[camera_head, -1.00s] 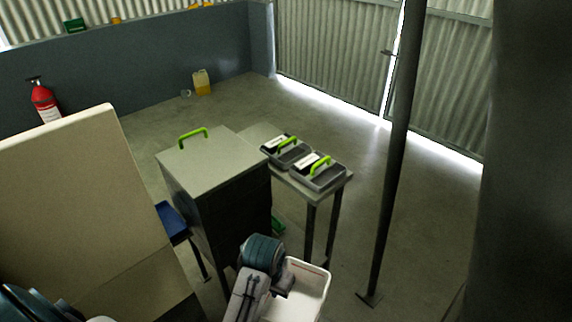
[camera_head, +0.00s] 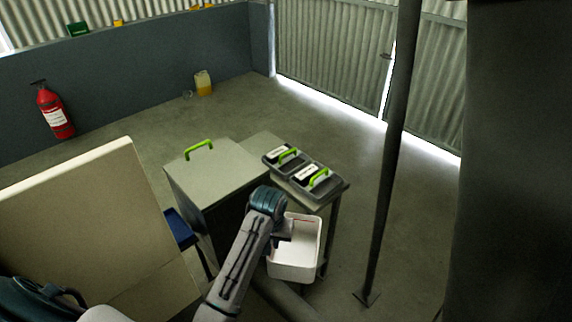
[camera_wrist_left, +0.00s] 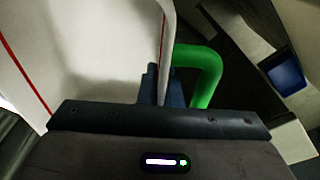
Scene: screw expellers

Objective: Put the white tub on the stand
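The white tub (camera_head: 293,262) is open-topped and hangs in front of the small grey table in the head view. In the left wrist view its white wall (camera_wrist_left: 95,45) with a red line fills the upper left, with a green handle (camera_wrist_left: 207,75) beside it. My left gripper (camera_head: 284,237) is at the tub's near-left rim. In the wrist view its fingers (camera_wrist_left: 162,88) are close together with the tub's wall at them. The small grey table (camera_head: 262,142), which may be the stand, is behind the tub. My right gripper does not show.
Two grey trays (camera_head: 318,183) with green handles take up most of the small table. A cabinet (camera_head: 215,172) with a green handle on top stands left of it. A pole (camera_head: 385,170) rises on the right. A beige panel (camera_head: 80,220) stands at left.

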